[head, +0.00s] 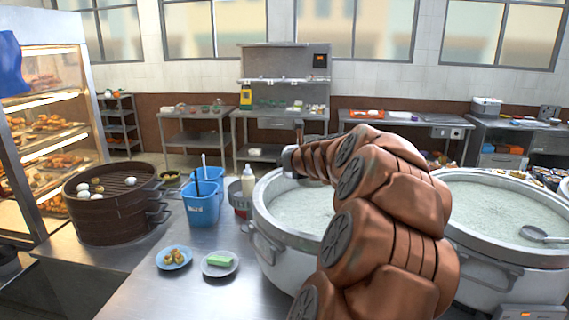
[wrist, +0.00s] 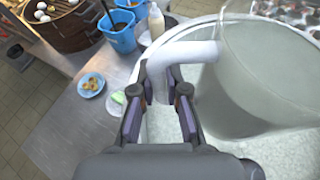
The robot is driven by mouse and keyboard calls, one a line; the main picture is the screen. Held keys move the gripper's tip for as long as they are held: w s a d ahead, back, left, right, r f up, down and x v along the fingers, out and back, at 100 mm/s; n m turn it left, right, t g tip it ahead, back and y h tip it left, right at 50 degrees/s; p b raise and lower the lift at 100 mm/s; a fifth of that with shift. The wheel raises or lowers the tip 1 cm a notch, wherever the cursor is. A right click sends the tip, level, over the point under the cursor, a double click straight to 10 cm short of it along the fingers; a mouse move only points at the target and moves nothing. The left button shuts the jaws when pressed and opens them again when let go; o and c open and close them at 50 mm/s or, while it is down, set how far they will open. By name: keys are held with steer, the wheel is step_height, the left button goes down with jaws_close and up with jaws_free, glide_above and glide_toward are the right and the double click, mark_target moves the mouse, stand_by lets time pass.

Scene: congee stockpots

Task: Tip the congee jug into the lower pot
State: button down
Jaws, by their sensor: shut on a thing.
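My gripper (wrist: 158,78) is shut on the pale handle (wrist: 188,52) of the grey-white congee jug (wrist: 265,80) in the wrist view. The jug hangs at the right, above the left stockpot, whose rim (wrist: 148,35) curves behind the handle. Whether the jug is tilted or what it holds is unclear. In the head view my arm hides the jug and much of the left stockpot (head: 275,266), which holds pale congee. The right stockpot (head: 485,270) also holds pale congee, with a ladle (head: 536,233) at its right. I cannot tell which pot is the lower.
Left of the pots stand a squeeze bottle (head: 248,182), a blue bucket (head: 201,211) and a brown steamer (head: 110,213) with buns. Two small plates of food, one blue (head: 173,266) and one pale (head: 220,272), lie on the steel counter, with bare counter in front.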

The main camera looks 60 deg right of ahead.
mark_target(298, 147)
steer(key=shift+f+b, duration=2.1)
steer(key=shift+b, duration=0.45)
steer(key=shift+r, duration=0.1)
steer(key=shift+d+r+m+t+y+p, duration=0.1)
steer(key=shift+r+m+t+y+p, duration=0.25)
steer(key=shift+r+m+p, duration=0.5)
steer(key=shift+r+m+t+y+p, duration=0.15)
steer(key=shift+r+m+y+p, duration=0.3)
steer(key=shift+r+p, duration=0.75)
steer(key=shift+s+d+r+m+t+y, duration=0.2)
steer(key=shift+d+r+m+t, duration=0.1)
steer(key=shift+r+m, duration=0.25)
steer(key=shift+s+d+r+m+t+y, duration=0.2)
steer(key=shift+r+m+t, duration=0.1)
steer(key=shift+r+m, duration=0.25)
steer(key=shift+s+d+r+m+t+y+b, duration=0.4)
steer(key=shift+s+d+r+m+t+b, duration=0.15)
steer(key=shift+d+r+m+b, duration=0.35)
steer(key=shift+a, duration=0.15)
steer(key=shift+s+p, duration=0.1)
steer(key=shift+p, duration=0.4)
steer(key=shift+s+d+m+t+p, duration=0.45)
steer(key=shift+d+m+p, duration=0.4)
steer(key=shift+p, duration=1.85)
steer(key=shift+s+d+m+p, duration=0.25)
steer(key=shift+m+p, duration=0.2)
steer(key=shift+p, duration=0.2)
